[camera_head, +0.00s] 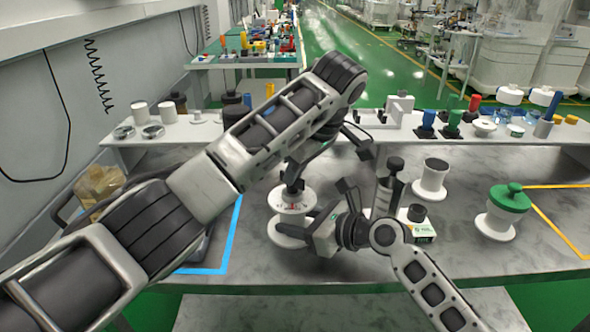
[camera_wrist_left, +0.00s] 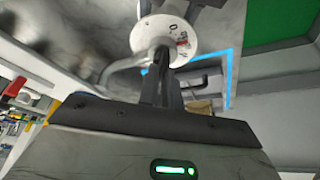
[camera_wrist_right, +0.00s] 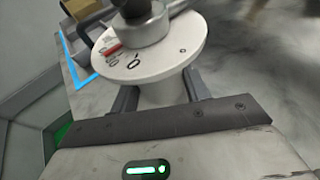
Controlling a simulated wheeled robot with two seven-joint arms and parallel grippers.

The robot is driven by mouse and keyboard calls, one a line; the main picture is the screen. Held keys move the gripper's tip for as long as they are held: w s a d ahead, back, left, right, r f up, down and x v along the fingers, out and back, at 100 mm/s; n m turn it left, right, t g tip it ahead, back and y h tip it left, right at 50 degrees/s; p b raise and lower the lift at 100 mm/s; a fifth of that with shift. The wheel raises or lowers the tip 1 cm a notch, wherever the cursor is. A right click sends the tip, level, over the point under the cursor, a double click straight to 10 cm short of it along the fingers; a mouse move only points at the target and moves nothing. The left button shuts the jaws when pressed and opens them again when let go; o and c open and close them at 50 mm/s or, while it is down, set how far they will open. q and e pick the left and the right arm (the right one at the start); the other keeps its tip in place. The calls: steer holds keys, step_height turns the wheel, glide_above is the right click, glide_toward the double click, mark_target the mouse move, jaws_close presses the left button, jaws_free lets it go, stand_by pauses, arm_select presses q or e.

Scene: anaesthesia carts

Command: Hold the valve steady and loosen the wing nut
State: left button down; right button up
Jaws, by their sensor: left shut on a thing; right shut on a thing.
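The valve (camera_head: 291,202) is a white spool-shaped body with a round marked top plate and a red mark. It stands upright on the grey bench. My right gripper (camera_head: 300,228) is shut on its body below the plate; in the right wrist view its fingers lie either side of the white body (camera_wrist_right: 163,94). My left gripper (camera_head: 293,187) comes down from above, shut on the wing nut at the valve's top centre. The left wrist view shows the plate (camera_wrist_left: 160,35) beyond the fingers.
A white box with green label (camera_head: 419,230) and dark-topped cylinders stand just right of the valve. A green-capped white spool (camera_head: 504,211) stands farther right, near yellow tape. Blue tape (camera_head: 230,240) lies left of the valve. A raised shelf (camera_head: 460,140) with several items runs behind.

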steer(key=shift+f, duration=0.1)
arm_select(q)
steer(key=c, duration=1.6)
jaws_free()
steer(key=v, duration=1.2)
arm_select(e)
steer(key=o, duration=0.8)
steer(key=shift+o, duration=0.2)
